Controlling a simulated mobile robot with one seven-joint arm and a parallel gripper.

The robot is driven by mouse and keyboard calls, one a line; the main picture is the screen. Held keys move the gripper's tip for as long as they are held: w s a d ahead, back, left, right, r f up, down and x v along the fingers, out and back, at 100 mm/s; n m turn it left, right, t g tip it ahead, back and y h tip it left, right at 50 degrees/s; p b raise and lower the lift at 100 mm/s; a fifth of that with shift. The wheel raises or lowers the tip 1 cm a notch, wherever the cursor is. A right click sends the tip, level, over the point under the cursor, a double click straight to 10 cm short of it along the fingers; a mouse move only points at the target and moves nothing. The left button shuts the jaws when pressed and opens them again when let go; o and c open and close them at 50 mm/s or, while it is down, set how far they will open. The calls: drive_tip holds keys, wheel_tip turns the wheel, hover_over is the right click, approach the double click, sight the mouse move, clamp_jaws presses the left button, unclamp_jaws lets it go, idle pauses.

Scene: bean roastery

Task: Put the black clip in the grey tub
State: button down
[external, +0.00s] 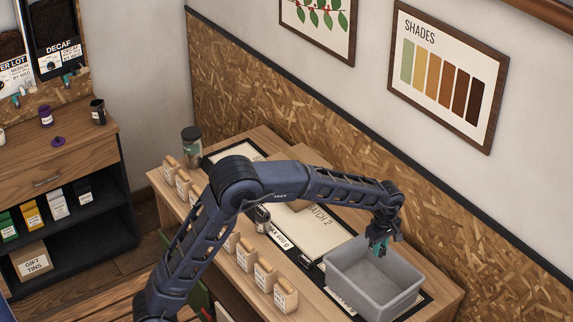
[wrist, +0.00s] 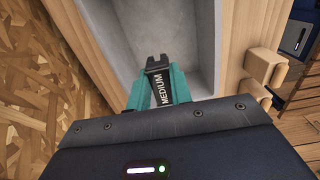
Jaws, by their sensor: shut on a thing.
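My gripper (external: 378,246) is shut on the black clip, with its teal fingertips pointing down over the grey tub (external: 347,290). In the wrist view the black clip (wrist: 156,66), marked MEDIUM, sits between the teal fingers (wrist: 158,88), its notched end pointing away from me. The inside of the tub shows beyond it in the wrist view (wrist: 115,28). In the external view the clip is too small to make out clearly. The tub looks empty where I can see into it, and stands at the right end of the table.
Several small tan bags (external: 264,277) stand along the table's front edge. A lidded jar (external: 192,150) is at the far left, and a small jar (external: 262,218) stands near my arm. A board marked BATCH 2 (external: 325,232) lies left of the tub. The OSB-panelled wall (external: 430,225) runs behind.

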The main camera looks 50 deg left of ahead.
sight(373, 294)
wheel_tip(373, 294, down, 20)
drive_tip(key=shift+d, duration=0.15)
idle(0.5)
drive_tip(key=c, duration=1.3)
unclamp_jaws()
drive_tip(key=shift+f, duration=0.1)
drive_tip(key=shift+o, duration=0.2)
